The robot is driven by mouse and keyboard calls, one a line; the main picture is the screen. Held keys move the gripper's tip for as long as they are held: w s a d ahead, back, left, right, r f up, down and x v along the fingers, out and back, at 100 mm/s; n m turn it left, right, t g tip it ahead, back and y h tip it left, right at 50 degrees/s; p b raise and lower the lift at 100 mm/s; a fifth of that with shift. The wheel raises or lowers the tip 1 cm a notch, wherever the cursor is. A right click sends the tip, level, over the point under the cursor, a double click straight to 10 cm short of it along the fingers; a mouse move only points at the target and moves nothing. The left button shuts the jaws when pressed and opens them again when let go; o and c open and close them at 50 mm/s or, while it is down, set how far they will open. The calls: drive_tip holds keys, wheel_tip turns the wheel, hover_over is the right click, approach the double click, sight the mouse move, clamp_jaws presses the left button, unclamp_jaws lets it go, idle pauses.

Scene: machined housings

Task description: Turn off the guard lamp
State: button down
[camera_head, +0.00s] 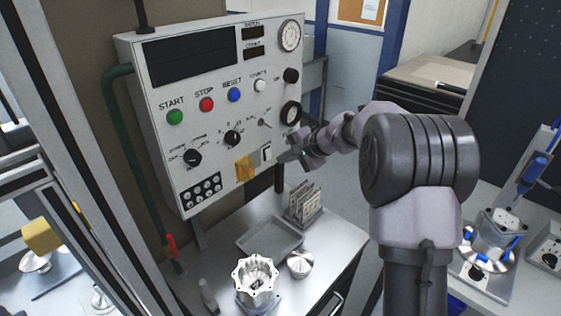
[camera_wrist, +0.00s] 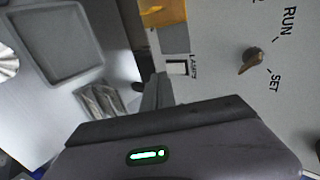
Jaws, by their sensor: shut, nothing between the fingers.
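The lamp switch (camera_head: 266,153) is a small white rocker in a dark frame, low on the right side of the grey control panel (camera_head: 215,112). In the wrist view the switch (camera_wrist: 176,67) sits beside a label that seems to read LAMPS. My gripper (camera_head: 284,157) is shut and empty, just right of the switch in the head view. In the wrist view its fingertips (camera_wrist: 160,80) are close beside the switch; I cannot tell whether they touch. The guard lamp itself is not identifiable, and the rocker's position is too small to tell.
A RUN/SET selector (camera_wrist: 251,60) is nearby. Below are a tray (camera_head: 270,236), a rack of plates (camera_head: 304,203) and a machined housing (camera_head: 257,280) on the bench. A green pipe (camera_head: 122,140) runs along the panel's left.

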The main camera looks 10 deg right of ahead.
drive_tip(key=v, duration=0.9)
drive_tip(key=shift+r+p, duration=0.3)
drive_tip(key=shift+p, duration=0.05)
